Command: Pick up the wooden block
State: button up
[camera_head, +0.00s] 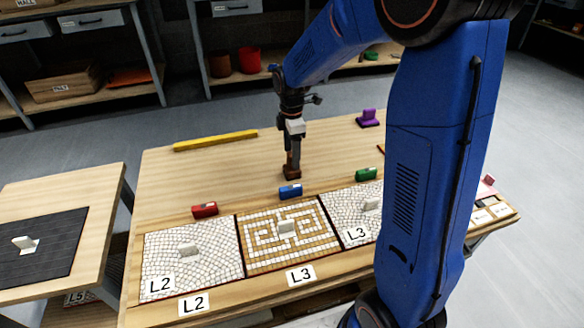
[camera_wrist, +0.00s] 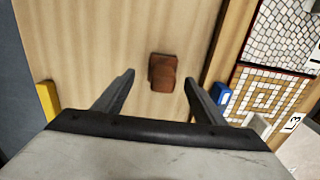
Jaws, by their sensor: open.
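The wooden block is a brown piece with a raised part on a flat base. In the wrist view the wooden block (camera_wrist: 163,73) sits on the table ahead of my gripper (camera_wrist: 160,82), roughly centred between the two fingers. The fingers are spread and nothing is between them that I can see touching. In the head view my gripper (camera_head: 292,160) points down over the wooden block (camera_head: 291,174), close to it. I cannot tell there how far apart they are.
The wooden table (camera_head: 225,165) holds mosaic panels (camera_head: 262,258) along its front. A blue block (camera_head: 290,191), a red block (camera_head: 205,210) and a green block (camera_head: 366,174) stand behind them. A yellow bar (camera_head: 215,140) and a purple piece (camera_head: 369,117) lie farther back. Bare tabletop surrounds the block.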

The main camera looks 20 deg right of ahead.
jog(key=shift+s+f, duration=0.2)
jog(key=shift+f, duration=2.6)
jog(key=c, duration=1.1)
jog(key=shift+r, duration=0.15)
notch_tip(320, 180, up, 10)
jog(key=shift+f, duration=0.1)
